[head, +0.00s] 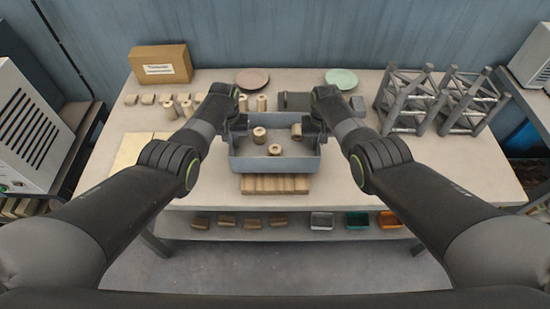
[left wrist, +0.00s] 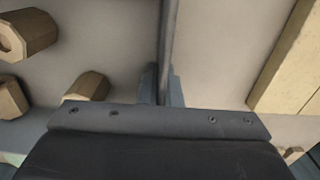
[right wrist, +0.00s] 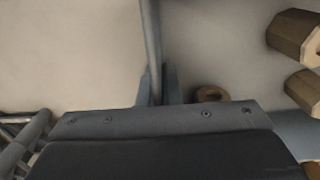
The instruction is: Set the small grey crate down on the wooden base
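The grey crate (head: 275,165) is at the middle of the table and holds several wooden pieces (head: 259,135). The wooden base (head: 275,185), made of slats, shows just in front of and below the crate. Its far part may be hidden, and I cannot tell whether the crate is raised. My left gripper (head: 238,124) is shut on the crate's left wall (left wrist: 168,40). My right gripper (head: 308,131) is shut on the right wall (right wrist: 150,40). In both wrist views the fingers straddle the thin wall, with wooden pieces on its inner side.
A grey frame rack (head: 440,100) stands at the right. A cardboard box (head: 160,64), two plates (head: 341,78) and several wooden pieces (head: 187,106) are at the back. A pale board (head: 138,150) lies left. Small coloured trays (head: 357,220) sit on the lower shelf.

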